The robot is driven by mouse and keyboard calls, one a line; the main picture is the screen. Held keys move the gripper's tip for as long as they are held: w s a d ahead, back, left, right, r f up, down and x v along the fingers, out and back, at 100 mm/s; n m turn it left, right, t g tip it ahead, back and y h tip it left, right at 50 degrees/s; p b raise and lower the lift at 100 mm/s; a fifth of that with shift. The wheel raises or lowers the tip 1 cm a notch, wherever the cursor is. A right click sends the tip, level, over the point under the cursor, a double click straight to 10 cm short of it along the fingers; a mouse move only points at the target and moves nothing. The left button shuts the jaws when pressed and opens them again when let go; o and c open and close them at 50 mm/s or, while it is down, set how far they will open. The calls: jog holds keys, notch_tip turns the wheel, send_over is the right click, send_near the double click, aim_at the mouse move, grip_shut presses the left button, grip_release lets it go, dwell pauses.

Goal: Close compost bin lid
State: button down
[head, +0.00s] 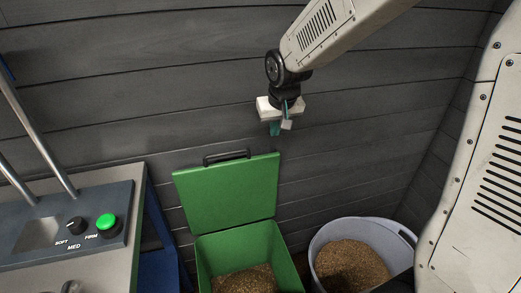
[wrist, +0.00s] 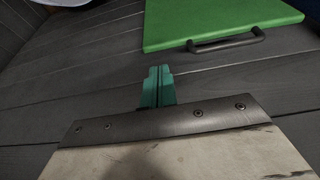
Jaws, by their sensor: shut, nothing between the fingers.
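The green compost bin (head: 213,257) stands on the floor near the wall, with brown grainy matter inside. Its green lid (head: 228,196) is open, raised at the back of the bin and leaning towards the wall. A black handle (head: 226,156) sits at the lid's top edge. My gripper (head: 280,128) is shut and empty, above and to the right of the handle, apart from it. In the wrist view the shut teal fingers (wrist: 157,86) are in front of the grey wall boards. The lid (wrist: 205,20) and its handle (wrist: 228,43) show beyond them at the upper right.
A light grey tub (head: 320,235) of brown grainy matter stands right of the bin. A machine with a control panel (head: 70,225) and a green button stands at the left. The dark plank wall (head: 140,75) is close behind the lid.

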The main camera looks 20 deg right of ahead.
jog(key=w+f, duration=0.3)
jog(key=f, duration=0.1)
jog(key=w+a+f, duration=0.1)
jog(key=w+f, duration=0.2)
jog(key=f, duration=0.2)
jog(key=w+f, duration=0.3)
jog(key=f, duration=0.1)
jog(key=shift+a+f, duration=0.3)
jog(key=shift+f, duration=0.05)
jog(key=shift+s, duration=0.1)
